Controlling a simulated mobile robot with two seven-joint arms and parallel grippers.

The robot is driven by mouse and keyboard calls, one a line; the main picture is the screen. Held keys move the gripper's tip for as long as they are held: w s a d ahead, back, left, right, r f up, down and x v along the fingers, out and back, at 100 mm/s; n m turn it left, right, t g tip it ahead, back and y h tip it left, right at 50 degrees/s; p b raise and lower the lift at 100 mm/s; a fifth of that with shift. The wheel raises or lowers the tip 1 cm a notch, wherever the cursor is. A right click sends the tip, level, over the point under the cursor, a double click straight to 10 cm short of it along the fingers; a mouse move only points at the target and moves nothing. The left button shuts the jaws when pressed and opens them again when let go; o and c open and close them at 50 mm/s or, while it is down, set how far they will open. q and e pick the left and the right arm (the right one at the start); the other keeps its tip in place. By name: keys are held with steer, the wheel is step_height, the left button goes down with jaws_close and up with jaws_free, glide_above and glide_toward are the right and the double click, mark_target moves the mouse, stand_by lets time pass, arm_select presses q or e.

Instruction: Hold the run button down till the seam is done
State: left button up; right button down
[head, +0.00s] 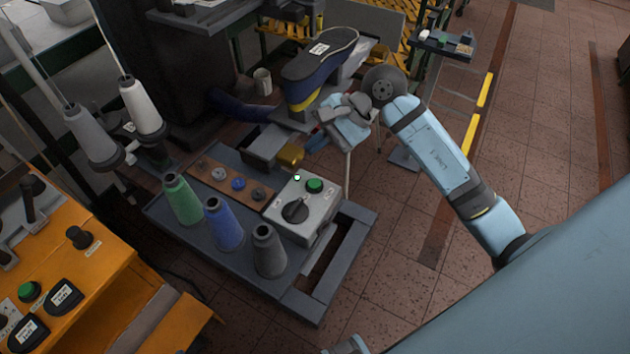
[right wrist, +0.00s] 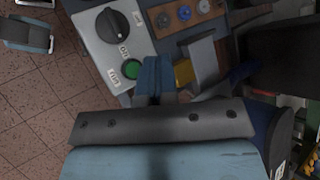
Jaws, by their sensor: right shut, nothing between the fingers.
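The green run button (head: 314,185) is on top of a grey control box (head: 318,217), beside a black knob (head: 295,210) and a small lit white lamp (head: 297,178). In the right wrist view the button (right wrist: 131,69) sits beside a "RUN" label. My right gripper (head: 314,143) is shut and empty, beyond the box in the head view. A blue and yellow shoe (head: 312,78) is held sole up at the machine behind the gripper. Its seam cannot be made out.
Green (head: 183,199), blue (head: 223,224) and grey (head: 268,250) thread cones stand left of the box. A brown strip with several knobs (head: 238,184) lies behind them. A brass-coloured part (head: 290,155) is close to the gripper. An orange console (head: 75,270) stands at left.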

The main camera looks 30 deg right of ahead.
steer(key=b, duration=0.4)
glide_above(316, 185)
step_height(316, 185, down, 8)
steer(key=shift+r, duration=0.1)
steer(key=shift+f, duration=0.45)
arm_select(q)
steer(key=f, duration=0.3)
steer(key=shift+w+d+n, duration=0.15)
steer(key=shift+w+n, duration=0.1)
steer(key=shift+n, duration=0.05)
steer(key=shift+f, duration=0.3)
steer(key=shift+r, duration=0.25)
steer(key=shift+f+b, duration=0.25)
steer(key=shift+b, duration=0.05)
steer(key=shift+f, duration=0.1)
arm_select(e)
steer(key=shift+f, duration=0.15)
arm_select(q)
steer(key=shift+f+b, duration=0.5)
steer(key=shift+b, duration=0.2)
arm_select(e)
steer(key=shift+f, duration=0.3)
